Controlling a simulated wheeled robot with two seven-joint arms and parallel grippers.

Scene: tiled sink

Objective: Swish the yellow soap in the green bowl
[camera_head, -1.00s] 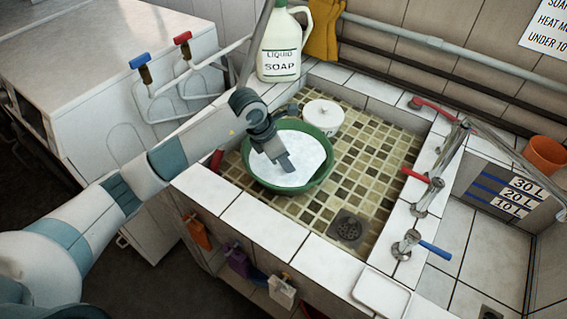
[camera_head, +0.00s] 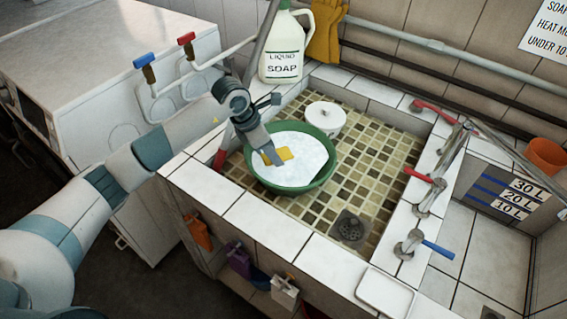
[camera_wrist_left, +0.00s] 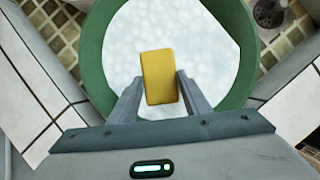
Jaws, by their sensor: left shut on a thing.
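The green bowl (camera_head: 291,187) stands on the tiled sink floor, filled with white foamy liquid. The yellow soap (camera_head: 277,156) is over the left part of the foam in the head view. My left gripper (camera_head: 272,160) is shut on the soap, inside the bowl's rim outline. In the left wrist view the soap (camera_wrist_left: 160,77) sits between both fingers of the gripper (camera_wrist_left: 162,84), with the bowl's green wall (camera_wrist_left: 95,50) around it. I cannot tell whether the soap touches the foam. My right gripper is not in view.
The soap jug (camera_head: 282,52) is on the back left ledge. Taps (camera_head: 428,190) line the right ledge, and a drain (camera_head: 348,226) lies at the front right. The sink floor right of the bowl is clear.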

